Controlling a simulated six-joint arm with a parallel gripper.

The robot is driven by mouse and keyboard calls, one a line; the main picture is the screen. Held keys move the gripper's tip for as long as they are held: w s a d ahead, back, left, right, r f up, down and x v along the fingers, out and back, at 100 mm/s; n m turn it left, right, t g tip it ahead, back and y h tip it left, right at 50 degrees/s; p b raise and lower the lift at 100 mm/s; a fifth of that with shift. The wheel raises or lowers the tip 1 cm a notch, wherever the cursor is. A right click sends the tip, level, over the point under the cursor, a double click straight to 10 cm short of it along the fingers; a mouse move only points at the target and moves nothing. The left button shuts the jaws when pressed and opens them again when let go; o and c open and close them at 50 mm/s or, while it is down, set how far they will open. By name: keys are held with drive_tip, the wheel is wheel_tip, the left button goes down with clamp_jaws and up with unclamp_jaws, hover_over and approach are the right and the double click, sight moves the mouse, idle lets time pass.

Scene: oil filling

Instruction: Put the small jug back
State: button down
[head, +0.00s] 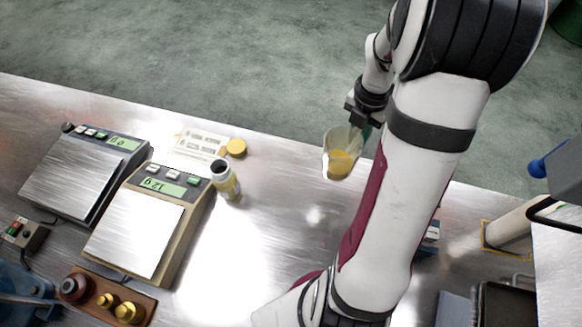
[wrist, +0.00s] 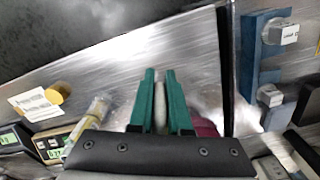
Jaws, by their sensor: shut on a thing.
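The small jug (head: 341,152) is clear with yellow oil inside, in the middle of the head view. It is held above the metal bench near its far edge and looks slightly tilted. My gripper (head: 362,128) is at the jug's upper right side. In the wrist view its green fingers (wrist: 161,92) are shut on a pale narrow part between them, which fits the jug's handle. The jug's body is mostly hidden in that view.
A small open bottle (head: 226,183) with yellowish content stands by the beige scale (head: 143,222), which reads about 12 g. A grey scale (head: 84,175), a label card (head: 200,143) and a yellow cap (head: 236,148) are at left. The bench centre (head: 275,225) is clear.

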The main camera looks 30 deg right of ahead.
hover_over(307, 154)
drive_tip(key=f, duration=0.6)
drive_tip(key=shift+s+d+f, duration=0.1)
drive_tip(key=shift+s+f, duration=0.1)
drive_tip(key=shift+f, duration=0.1)
drive_tip(key=f, duration=0.3)
drive_tip(key=shift+w+f, duration=0.2)
drive_tip(key=shift+f, duration=0.5)
drive_tip(key=shift+f, duration=0.15)
drive_tip(key=c, duration=0.9)
unclamp_jaws()
drive_tip(key=shift+o, duration=0.2)
